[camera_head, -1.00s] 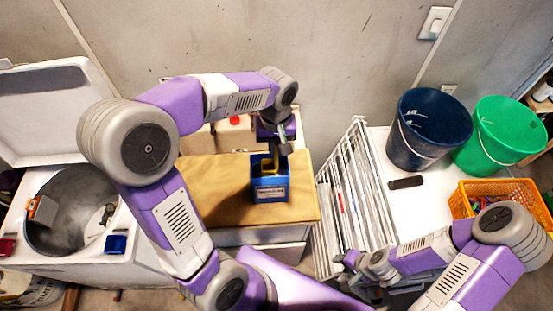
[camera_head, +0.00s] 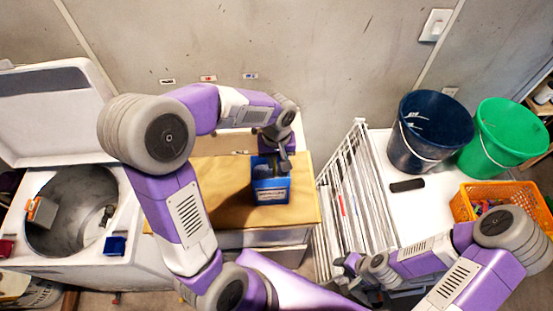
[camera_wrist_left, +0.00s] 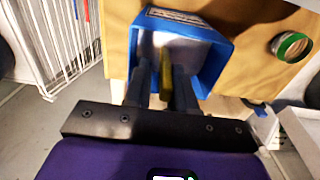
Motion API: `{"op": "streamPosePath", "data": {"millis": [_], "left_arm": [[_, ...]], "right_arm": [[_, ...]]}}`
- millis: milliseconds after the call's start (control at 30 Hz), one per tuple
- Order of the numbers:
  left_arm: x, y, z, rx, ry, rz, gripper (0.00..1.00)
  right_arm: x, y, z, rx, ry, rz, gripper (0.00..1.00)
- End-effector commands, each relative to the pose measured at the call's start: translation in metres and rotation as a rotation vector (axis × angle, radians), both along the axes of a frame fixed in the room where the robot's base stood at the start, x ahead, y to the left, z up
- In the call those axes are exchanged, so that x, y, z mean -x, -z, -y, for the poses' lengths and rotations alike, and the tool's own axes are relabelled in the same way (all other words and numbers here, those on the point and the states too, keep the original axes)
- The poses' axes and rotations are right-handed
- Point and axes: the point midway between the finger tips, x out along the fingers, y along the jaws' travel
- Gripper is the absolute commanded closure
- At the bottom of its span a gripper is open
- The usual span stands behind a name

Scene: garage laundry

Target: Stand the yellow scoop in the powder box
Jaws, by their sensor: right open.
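The blue powder box (camera_head: 271,190) stands on the wooden top of a cabinet, with its open side up. In the left wrist view the box (camera_wrist_left: 222,55) shows pale powder inside. My left gripper (camera_head: 280,165) reaches down into the mouth of the box. Its fingers (camera_wrist_left: 163,80) are close together in the left wrist view, with the yellow scoop (camera_wrist_left: 166,75) between them. The scoop's lower end is hidden, so I cannot tell whether it touches the powder. My right gripper (camera_head: 345,268) is open and empty at the lower right, away from the box.
The wooden top (camera_head: 220,195) is clear left of the box. A white drying rack (camera_head: 345,200) stands to its right. Beyond are a dark blue bucket (camera_head: 428,135), a green bucket (camera_head: 505,140) and an orange basket (camera_head: 500,195). An open washer (camera_head: 70,215) is at left.

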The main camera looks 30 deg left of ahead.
Motion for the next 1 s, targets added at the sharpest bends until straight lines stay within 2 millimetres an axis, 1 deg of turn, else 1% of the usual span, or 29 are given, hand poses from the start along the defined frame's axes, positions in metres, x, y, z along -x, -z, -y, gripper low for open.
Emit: {"op": "streamPosePath", "data": {"millis": [300, 433, 567, 800, 900, 1000], "left_arm": [[0.001, 0.0, 0.0, -0.001, 0.0, -0.003, 0.63], [0.0, -0.009, 0.0, -0.001, 0.0, 0.001, 0.63], [-0.001, -0.032, 0.0, 0.0, 0.0, 0.004, 0.63], [-0.001, -0.085, 0.0, 0.0, 0.001, 0.004, 0.63], [-0.001, -0.102, 0.0, -0.001, 0.001, 0.003, 0.63], [0.0, -0.114, 0.0, 0.0, 0.001, 0.0, 0.63]], "right_arm": [[0.0, -0.001, 0.0, 0.0, 0.0, 0.0, 0.57], [0.0, -0.004, 0.0, 0.0, 0.0, 0.0, 0.57], [0.0, -0.006, 0.0, 0.0, 0.0, 0.0, 0.57], [0.0, -0.01, 0.0, 0.0, 0.0, 0.0, 0.57], [0.0, -0.011, 0.0, 0.0, 0.0, 0.0, 0.57], [0.0, -0.012, 0.0, 0.0, 0.0, 0.0, 0.57]]}}
